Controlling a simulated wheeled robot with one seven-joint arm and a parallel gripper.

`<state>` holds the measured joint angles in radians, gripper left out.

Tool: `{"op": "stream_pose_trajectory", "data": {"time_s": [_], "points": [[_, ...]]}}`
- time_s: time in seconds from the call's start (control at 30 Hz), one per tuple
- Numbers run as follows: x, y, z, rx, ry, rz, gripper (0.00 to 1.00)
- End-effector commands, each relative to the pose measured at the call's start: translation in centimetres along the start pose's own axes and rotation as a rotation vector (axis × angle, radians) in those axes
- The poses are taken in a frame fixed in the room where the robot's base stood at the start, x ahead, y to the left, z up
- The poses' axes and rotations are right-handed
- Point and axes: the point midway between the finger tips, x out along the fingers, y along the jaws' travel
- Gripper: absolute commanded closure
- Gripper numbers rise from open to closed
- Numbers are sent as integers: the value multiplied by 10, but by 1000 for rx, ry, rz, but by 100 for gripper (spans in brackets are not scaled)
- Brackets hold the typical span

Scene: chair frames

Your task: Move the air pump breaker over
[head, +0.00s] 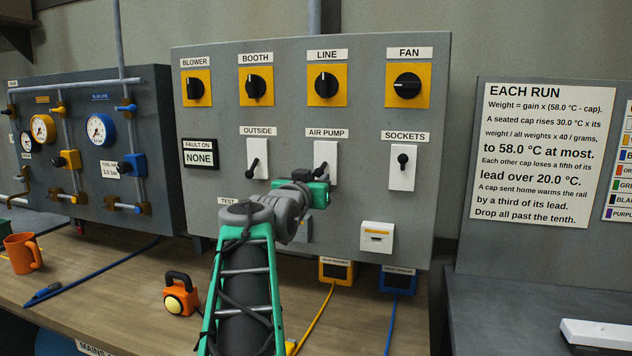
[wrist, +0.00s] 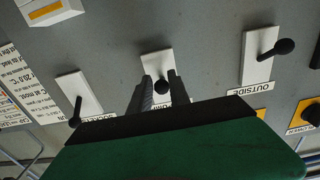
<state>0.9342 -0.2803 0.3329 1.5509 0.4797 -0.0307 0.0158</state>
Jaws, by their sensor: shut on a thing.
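The AIR PUMP breaker is a white plate (head: 326,152) with a black lever, under its label on the grey panel. In the head view the lever slants down and left, its end beside my gripper. In the wrist view, where the panel appears upside down, the plate (wrist: 157,64) shows behind the fingers. My gripper (wrist: 162,91) has its two grey fingers shut on the lever's round black knob (wrist: 161,88). In the head view my green and black gripper (head: 312,184) covers the plate's lower part and hides the fingertips.
The OUTSIDE breaker (head: 257,158) is close left and the SOCKETS breaker (head: 402,168) stands to the right, both with protruding levers. A row of rotary knobs is above. A white box (head: 377,237) is at lower right. An orange padlock-shaped object (head: 181,294) lies on the bench.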

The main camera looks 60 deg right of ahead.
Motion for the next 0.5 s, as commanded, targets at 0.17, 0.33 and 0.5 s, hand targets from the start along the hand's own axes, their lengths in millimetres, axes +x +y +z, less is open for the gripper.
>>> {"op": "stream_pose_trajectory", "data": {"time_s": [0.17,0.33,0.5], "points": [[3,0,12,-3,-8,1,100],[2,0,10,-3,-7,1,100],[5,0,16,-2,-6,1,100]]}}
